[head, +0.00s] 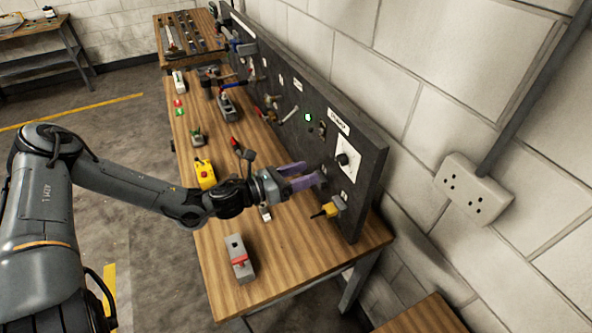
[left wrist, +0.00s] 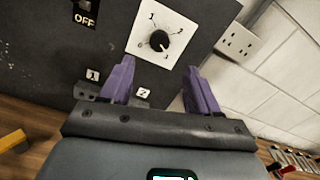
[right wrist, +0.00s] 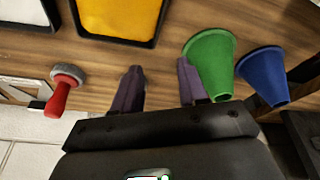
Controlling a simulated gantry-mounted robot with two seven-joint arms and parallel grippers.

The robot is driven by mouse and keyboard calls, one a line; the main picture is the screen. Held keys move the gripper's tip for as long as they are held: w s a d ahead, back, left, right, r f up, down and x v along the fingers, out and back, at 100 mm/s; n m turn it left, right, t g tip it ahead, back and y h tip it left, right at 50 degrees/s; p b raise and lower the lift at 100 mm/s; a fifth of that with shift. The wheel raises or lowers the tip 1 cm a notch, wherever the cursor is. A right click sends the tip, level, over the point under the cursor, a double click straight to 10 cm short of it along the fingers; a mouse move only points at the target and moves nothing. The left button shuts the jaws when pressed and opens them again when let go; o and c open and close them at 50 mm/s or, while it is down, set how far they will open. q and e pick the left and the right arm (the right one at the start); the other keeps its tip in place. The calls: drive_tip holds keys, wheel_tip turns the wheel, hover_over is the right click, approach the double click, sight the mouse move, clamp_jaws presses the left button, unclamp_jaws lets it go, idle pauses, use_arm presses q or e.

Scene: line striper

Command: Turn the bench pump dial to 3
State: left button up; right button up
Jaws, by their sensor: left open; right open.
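The pump dial is a round black knob (head: 343,159) on a white square plate (head: 350,148), near the close end of the dark upright panel. In the left wrist view the knob (left wrist: 159,40) shows large, with numbers printed around it on the plate. A small pale mark is on the knob's lower right side, but its exact setting is hard to tell. My left gripper (head: 311,174) is open, its purple fingers in front of and a little below the dial, apart from the knob. My right gripper (right wrist: 158,70) is open and empty, away from the dial.
The wooden bench (head: 291,264) carries a yellow box (head: 205,174) and a grey block with a red part (head: 239,257). A yellow plug (head: 328,210) sits low on the panel.

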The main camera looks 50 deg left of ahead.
use_arm(q)
drive_tip(key=shift+v, duration=0.8)
